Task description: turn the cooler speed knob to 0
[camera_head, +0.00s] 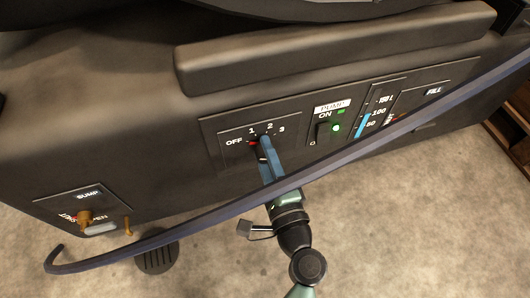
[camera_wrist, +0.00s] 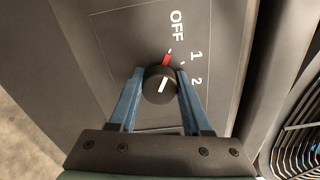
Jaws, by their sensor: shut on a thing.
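The cooler speed knob (camera_wrist: 155,84) is a round black knob with a white line and a red pointer. It sits on the dark dial panel (camera_head: 214,137) marked OFF, 1, 2 and 3. In the wrist view the red pointer aims at about the tick beside OFF. My gripper (camera_wrist: 158,88) has its blue fingers on both sides of the knob and is shut on it. In the head view my gripper (camera_head: 264,145) reaches up to the panel from below, and its fingers hide much of the knob.
A pump switch (camera_head: 324,132) with a lit green light and a level gauge (camera_head: 366,122) are right of the dial. A long dark blue bar (camera_head: 350,157) crosses in front of the cooler. A sump panel with a brass valve (camera_head: 85,217) is at lower left.

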